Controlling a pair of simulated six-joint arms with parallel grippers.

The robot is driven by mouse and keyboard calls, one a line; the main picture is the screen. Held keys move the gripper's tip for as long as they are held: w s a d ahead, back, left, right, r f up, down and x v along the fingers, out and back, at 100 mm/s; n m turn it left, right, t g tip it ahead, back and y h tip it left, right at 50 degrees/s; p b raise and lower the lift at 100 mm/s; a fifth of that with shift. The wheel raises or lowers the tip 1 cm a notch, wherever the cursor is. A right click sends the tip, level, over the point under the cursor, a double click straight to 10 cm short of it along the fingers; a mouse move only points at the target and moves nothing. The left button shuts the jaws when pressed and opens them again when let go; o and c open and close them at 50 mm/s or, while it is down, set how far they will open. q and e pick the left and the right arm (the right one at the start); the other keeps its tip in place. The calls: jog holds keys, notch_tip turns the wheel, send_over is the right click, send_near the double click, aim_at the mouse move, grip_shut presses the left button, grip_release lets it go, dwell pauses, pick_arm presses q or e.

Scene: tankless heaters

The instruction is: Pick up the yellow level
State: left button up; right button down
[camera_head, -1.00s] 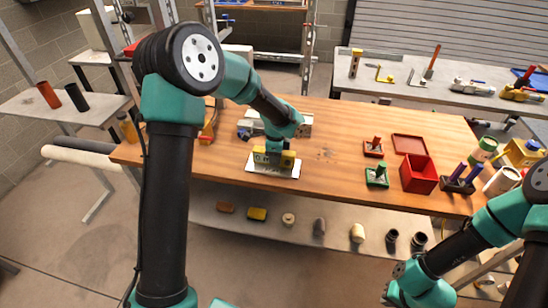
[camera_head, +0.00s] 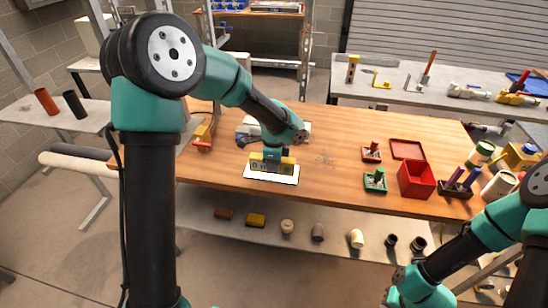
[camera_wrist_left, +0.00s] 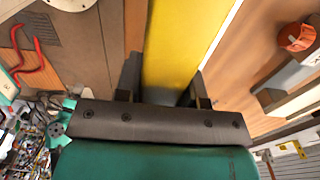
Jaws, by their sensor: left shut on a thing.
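The yellow level (camera_head: 258,164) is at the table's front edge, left of the middle, directly over a white sheet (camera_head: 290,179). I cannot tell whether it touches the sheet. My left gripper (camera_head: 273,154) reaches down from above and is shut on the level. In the left wrist view the level (camera_wrist_left: 185,40) runs between the two fingers of my left gripper (camera_wrist_left: 166,88) as a broad yellow bar, and its far end is out of frame. My right arm shows at the lower right of the head view, but its gripper is out of frame.
On the wooden table (camera_head: 330,185), a red bin (camera_head: 416,180), small tool holders (camera_head: 375,181) and several cans stand to the right. The table's middle is clear. A lower shelf (camera_head: 270,235) holds several small parts.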

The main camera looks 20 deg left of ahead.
pick_arm(q)
jog(key=s+d+r, duration=0.1)
jog(key=s+d, duration=0.3)
jog(key=s, duration=0.6)
jog(key=shift+s+d, duration=0.15)
jog(key=shift+s, duration=0.2)
jog(key=shift+w, duration=0.1)
